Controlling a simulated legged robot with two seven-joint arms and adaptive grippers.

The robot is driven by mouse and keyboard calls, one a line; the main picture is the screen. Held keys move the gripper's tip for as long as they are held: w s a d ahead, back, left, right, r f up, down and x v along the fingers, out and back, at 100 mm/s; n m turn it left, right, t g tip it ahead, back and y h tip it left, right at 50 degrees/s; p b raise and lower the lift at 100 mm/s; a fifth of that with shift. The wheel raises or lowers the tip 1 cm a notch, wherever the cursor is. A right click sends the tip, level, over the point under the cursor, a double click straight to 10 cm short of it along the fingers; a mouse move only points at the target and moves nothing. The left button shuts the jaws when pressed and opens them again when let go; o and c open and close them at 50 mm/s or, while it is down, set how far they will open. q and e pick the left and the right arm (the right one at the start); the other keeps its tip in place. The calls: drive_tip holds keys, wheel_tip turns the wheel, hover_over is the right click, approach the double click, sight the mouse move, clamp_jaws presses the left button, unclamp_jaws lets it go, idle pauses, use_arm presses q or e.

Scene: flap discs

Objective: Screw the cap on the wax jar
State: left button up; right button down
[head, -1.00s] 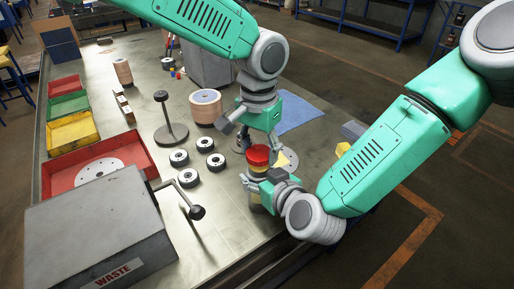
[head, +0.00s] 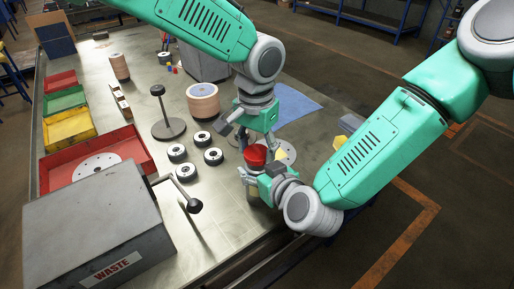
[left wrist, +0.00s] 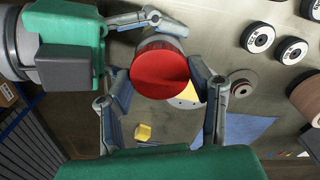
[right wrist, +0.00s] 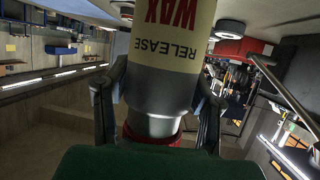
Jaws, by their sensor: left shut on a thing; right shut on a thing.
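The red cap (head: 256,155) is between the fingers of my left gripper (head: 258,148), which reaches down from above. In the left wrist view, the round red top (left wrist: 160,72) has a finger on either side. The wax jar (right wrist: 172,45) appears upside down in the right wrist view, with a cream label, grey shoulder and narrower neck. My right gripper (right wrist: 155,95) is shut around its grey shoulder. The red cap (right wrist: 150,138) is at the neck end; whether its threads are engaged cannot be told. In the head view, my right gripper (head: 255,180) largely hides the jar.
Several black-and-white discs (head: 186,172) lie left of the grippers. A round-based stand (head: 168,130) and a tan disc stack (head: 203,103) are farther back. The grey waste box (head: 95,225) with its lever is front left. A blue cloth (head: 297,105) lies behind.

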use_arm(q)
drive_tip(key=shift+f, duration=0.6)
